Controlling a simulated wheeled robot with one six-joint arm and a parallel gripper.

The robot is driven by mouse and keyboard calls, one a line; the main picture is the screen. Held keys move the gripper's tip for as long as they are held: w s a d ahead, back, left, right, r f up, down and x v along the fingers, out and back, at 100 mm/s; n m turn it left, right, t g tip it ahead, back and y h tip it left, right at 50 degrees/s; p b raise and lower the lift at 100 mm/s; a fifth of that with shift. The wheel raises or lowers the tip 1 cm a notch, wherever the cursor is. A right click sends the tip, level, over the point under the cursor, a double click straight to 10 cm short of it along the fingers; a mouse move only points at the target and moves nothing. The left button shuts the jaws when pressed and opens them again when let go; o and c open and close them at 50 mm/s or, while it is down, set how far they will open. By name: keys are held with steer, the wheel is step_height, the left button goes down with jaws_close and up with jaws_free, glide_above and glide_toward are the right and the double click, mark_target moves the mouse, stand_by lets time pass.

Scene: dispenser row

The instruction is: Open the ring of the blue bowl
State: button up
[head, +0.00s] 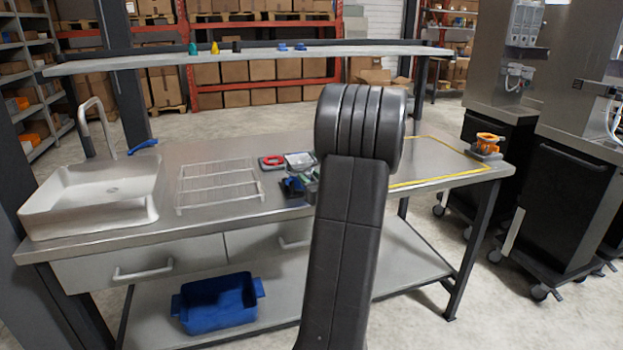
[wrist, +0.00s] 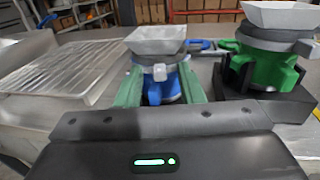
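The blue bowl (wrist: 172,90) shows in the wrist view as a blue body under a grey square hopper (wrist: 157,38). A grey collar with a small knob (wrist: 160,72) sits at its front, just under the hopper; I cannot tell whether the ring is open or closed. My gripper (wrist: 161,78) has its two green fingers apart, one on each side of the blue body. I see no clear contact. In the head view the blue bowl (head: 292,187) is small and partly hidden, and my arm covers the gripper.
A green unit (wrist: 262,65) with its own grey hopper stands close on the right. A wire rack (wrist: 62,70) lies to the left. The head view shows a red ring (head: 272,161) on a dark base behind, a sink (head: 90,200) at left, and an orange unit (head: 487,144) at the far right.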

jaws_close()
steer(key=shift+w+d+r+n+g+y+p, duration=0.1)
steer(key=shift+w+d+n+g+y+p, duration=0.25)
steer(key=shift+n+y+p, duration=0.35)
steer(key=shift+w+d+r+n+g+y+p, duration=0.15)
steer(key=shift+d+n+g+y+p, duration=0.3)
steer(key=shift+y, duration=0.35)
steer(key=shift+w+d+f+n+g+y+p, duration=0.1)
steer(key=shift+w+d+n+g+y+p, duration=0.2)
steer(key=shift+n+g+y, duration=0.35)
steer(key=shift+w+d+f+n+g+y+p, duration=0.1)
steer(key=shift+w+d+n+g+y+p, duration=0.1)
steer(key=shift+n+g+y+p, duration=0.4)
steer(key=shift+w+d+f+n+g+y+p, duration=0.2)
steer(key=shift+n+g+y, duration=0.3)
steer(key=shift+g, duration=0.35)
steer(key=shift+a+r, duration=0.1)
steer(key=shift+r, duration=0.05)
jaws_free()
steer(key=b+v, duration=0.1)
steer(key=v, duration=1.2)
steer(key=shift+s+d, duration=0.25)
steer(key=shift+d, duration=0.1)
